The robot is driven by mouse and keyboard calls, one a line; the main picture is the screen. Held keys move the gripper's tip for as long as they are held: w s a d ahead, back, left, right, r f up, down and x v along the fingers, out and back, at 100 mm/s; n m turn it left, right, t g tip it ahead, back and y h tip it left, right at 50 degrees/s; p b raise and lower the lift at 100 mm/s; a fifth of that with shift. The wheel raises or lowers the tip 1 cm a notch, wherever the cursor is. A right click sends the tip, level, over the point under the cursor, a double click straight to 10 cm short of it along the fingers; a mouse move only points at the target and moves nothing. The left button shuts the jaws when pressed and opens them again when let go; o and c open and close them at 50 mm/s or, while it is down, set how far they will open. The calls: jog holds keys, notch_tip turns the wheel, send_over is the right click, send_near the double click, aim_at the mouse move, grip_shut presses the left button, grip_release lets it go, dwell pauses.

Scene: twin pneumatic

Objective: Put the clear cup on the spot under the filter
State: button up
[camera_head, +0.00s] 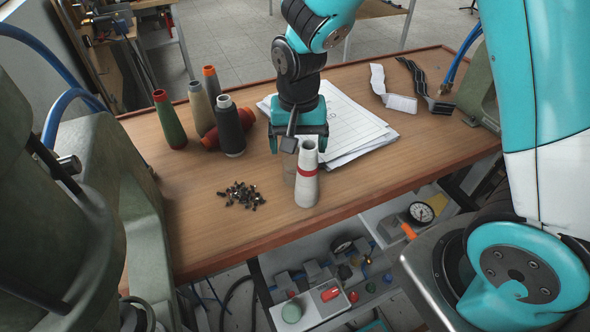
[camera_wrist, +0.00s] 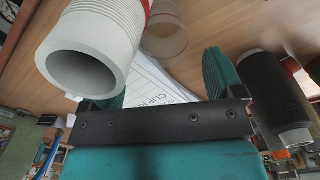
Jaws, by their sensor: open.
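The clear cup (camera_wrist: 166,40) shows in the wrist view as a see-through round vessel on the wooden table, just beyond the white cone's red band. In the head view it is mostly hidden behind the white cone and hard to make out. My gripper (camera_head: 298,147) is open, pointing down above the table near the white cone. In the wrist view its teal fingers (camera_wrist: 165,88) are spread, with nothing between them but paper and table behind. The cup lies ahead of the fingers, apart from them. I cannot identify the filter or the spot under it in either view.
A white cone with a red band (camera_head: 307,178) stands close in front of my gripper. Small dark screws (camera_head: 241,195) lie nearby. Papers (camera_head: 345,130) lie behind the gripper. The table's right front is clear.

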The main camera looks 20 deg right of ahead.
aim_at(296, 164)
jog(key=f, duration=0.4)
jog(key=f+p, duration=0.1)
jog(key=f, duration=0.1)
jog(key=shift+a+f, duration=0.2)
jog(key=shift+a, duration=0.05)
jog(key=shift+c, duration=0.2)
jog(key=c, duration=1.1)
jog(key=shift+r, duration=0.15)
